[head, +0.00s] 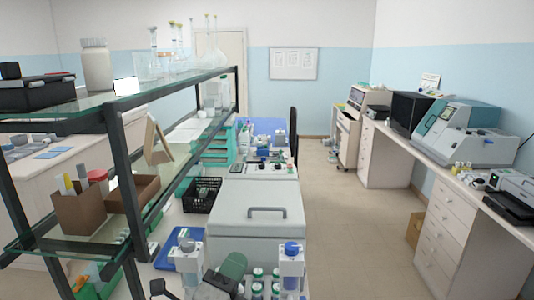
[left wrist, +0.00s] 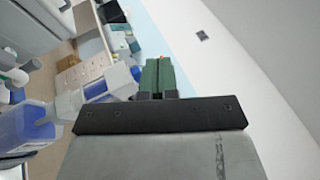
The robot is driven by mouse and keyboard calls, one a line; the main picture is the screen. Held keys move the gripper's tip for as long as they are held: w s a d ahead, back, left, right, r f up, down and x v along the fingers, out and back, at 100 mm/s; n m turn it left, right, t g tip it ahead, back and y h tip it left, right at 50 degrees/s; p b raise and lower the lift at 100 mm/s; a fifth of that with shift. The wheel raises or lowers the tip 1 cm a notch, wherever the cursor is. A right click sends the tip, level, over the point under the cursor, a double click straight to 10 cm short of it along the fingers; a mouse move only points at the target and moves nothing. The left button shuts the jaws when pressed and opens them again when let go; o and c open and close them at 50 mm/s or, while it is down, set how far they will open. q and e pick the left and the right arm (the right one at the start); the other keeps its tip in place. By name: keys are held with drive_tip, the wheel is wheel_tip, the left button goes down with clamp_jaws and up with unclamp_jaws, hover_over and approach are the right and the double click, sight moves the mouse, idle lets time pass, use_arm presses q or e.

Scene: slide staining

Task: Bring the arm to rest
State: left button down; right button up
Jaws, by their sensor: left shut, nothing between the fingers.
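My left gripper (head: 233,266) shows at the bottom of the head view, a little left of centre, with its green fingers in front of the grey lidded box. In the left wrist view the green fingers (left wrist: 158,76) are together, shut and empty. A bottle with blue parts (left wrist: 110,82) shows beside the fingers in the left wrist view. My right gripper is in neither view.
A glass-shelved rack (head: 122,165) stands at the left. The grey lidded box (head: 255,222) sits behind the gripper, with a black basket (head: 202,194) beside it. Several small bottles crowd the bench front. Open floor (head: 345,220) lies to the right, before the side counter (head: 455,178).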

use_arm(q)
drive_tip(key=s+a+f+n+g+y, duration=0.3)
drive_tip(key=a+f+n+y, duration=0.15)
drive_tip(key=f+n, duration=0.25)
drive_tip(key=s+a+f+n+g+y, duration=0.3)
drive_tip(key=s+a+f+n+y, duration=0.15)
drive_tip(key=f+n, duration=0.3)
drive_tip(key=s+a+f+n+g, duration=0.35)
drive_tip(key=s+f+g, duration=0.2)
drive_tip(key=s, duration=0.35)
drive_tip(key=s+a+f+n+g, duration=0.2)
drive_tip(key=s+f+n+g, duration=0.35)
drive_tip(key=s, duration=0.35)
wheel_tip(320, 180, down, 31)
drive_tip(key=s+b, duration=0.1)
drive_tip(key=b, duration=0.4)
drive_tip(key=s+a+f+g+b, duration=0.1)
drive_tip(key=s+f+b, duration=0.1)
drive_tip(key=s+f, duration=0.6)
drive_tip(key=s+a+f+b, duration=0.2)
drive_tip(key=s+f, duration=0.6)
drive_tip(key=f, duration=0.5)
drive_tip(key=shift+s+a+m+g+b, duration=0.15)
drive_tip(key=shift+s+m+g+b, duration=0.05)
drive_tip(key=shift+m+g+b, duration=0.2)
